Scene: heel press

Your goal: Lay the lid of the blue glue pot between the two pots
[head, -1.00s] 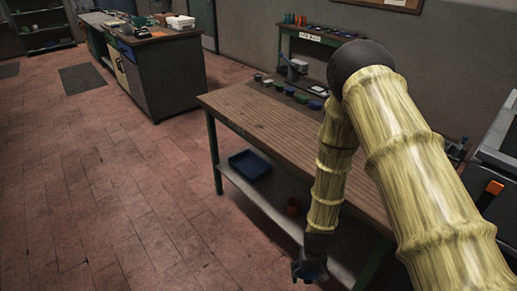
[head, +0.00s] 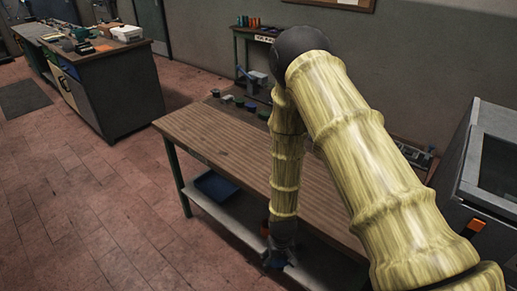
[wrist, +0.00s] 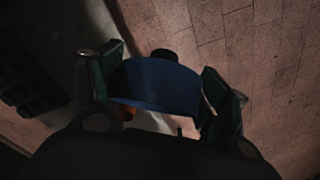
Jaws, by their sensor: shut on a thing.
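My gripper (head: 278,260) hangs low in front of the workbench (head: 215,140), below the tabletop. In the wrist view my gripper (wrist: 160,78) is shut on a dark blue piece (wrist: 155,85) with a black knob-like part beyond it, which looks like the blue lid. In the head view the held piece is small and dark.
A blue tray (head: 215,186) sits on the bench's lower shelf (head: 238,215). An orange pot (head: 265,228) is partly hidden behind my arm. The front left of the bench top is clear. A grey machine (head: 485,165) stands at the right.

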